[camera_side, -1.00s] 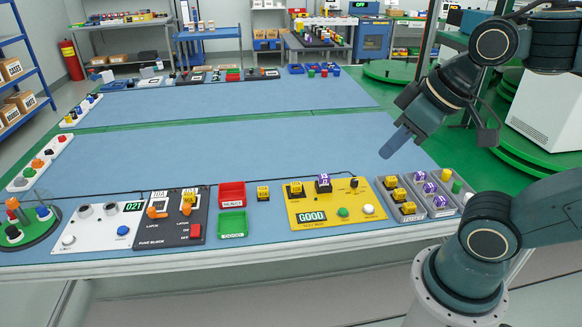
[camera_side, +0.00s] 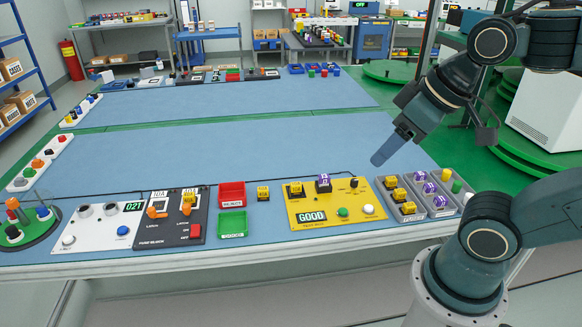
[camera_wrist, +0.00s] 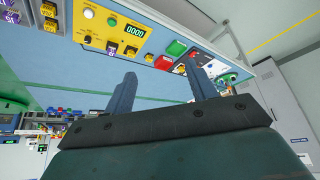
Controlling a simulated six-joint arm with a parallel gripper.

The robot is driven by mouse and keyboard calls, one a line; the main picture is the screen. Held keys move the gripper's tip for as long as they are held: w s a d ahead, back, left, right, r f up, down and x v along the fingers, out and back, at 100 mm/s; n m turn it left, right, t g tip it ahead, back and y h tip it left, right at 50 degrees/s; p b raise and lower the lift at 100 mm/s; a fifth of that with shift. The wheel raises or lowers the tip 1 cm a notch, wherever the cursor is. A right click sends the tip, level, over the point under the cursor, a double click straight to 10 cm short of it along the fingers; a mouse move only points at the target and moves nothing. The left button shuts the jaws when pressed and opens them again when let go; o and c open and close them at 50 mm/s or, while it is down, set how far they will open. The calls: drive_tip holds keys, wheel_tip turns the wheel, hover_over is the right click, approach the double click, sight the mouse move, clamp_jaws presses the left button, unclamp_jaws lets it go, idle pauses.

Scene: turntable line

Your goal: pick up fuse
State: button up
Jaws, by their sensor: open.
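Several yellow and purple fuses are in view. One yellow fuse (camera_side: 263,193) stands alone on the blue mat, between the small bins and the yellow test box (camera_side: 370,190). A yellow fuse (camera_side: 295,188) and a purple fuse (camera_side: 323,182) sit on the test box. More yellow fuses (camera_side: 399,194) and purple fuses (camera_side: 429,188) stand in grey trays at the right. My gripper (camera_side: 381,157) is above the mat behind the trays. Its fingers (camera_wrist: 160,72) are apart and empty in the wrist view.
A red bin (camera_side: 232,188) and a green bin (camera_side: 233,231) stand beside the fuse block. A white panel (camera_side: 97,238) reading 021 lies further left. A black cable (camera_side: 250,179) runs behind the bins to the test box. The blue mat (camera_side: 230,150) behind is clear.

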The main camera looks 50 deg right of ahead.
drive_tip(key=w+d+f+m+g, duration=0.1)
drive_tip(key=w+d+m+g, duration=0.15)
drive_tip(key=w, duration=0.75)
drive_tip(key=w+d+f+m+g, duration=0.15)
drive_tip(key=w+d, duration=0.25)
drive_tip(key=w, duration=0.5)
drive_tip(key=w+d+f+m, duration=0.2)
drive_tip(key=w+d+f, duration=0.3)
drive_tip(key=f, duration=0.3)
drive_tip(key=w+d+f+m+g, duration=0.1)
drive_tip(key=w+d+f+m, duration=0.2)
drive_tip(key=w+d+f, duration=0.3)
wheel_tip(320, 180, down, 3)
drive_tip(key=shift+w+r+g, duration=0.1)
drive_tip(key=shift+w+g, duration=0.2)
drive_tip(key=shift+w, duration=0.45)
drive_tip(key=shift+d, duration=0.1)
hover_over(296, 184)
drive_tip(key=shift+f, duration=4.3)
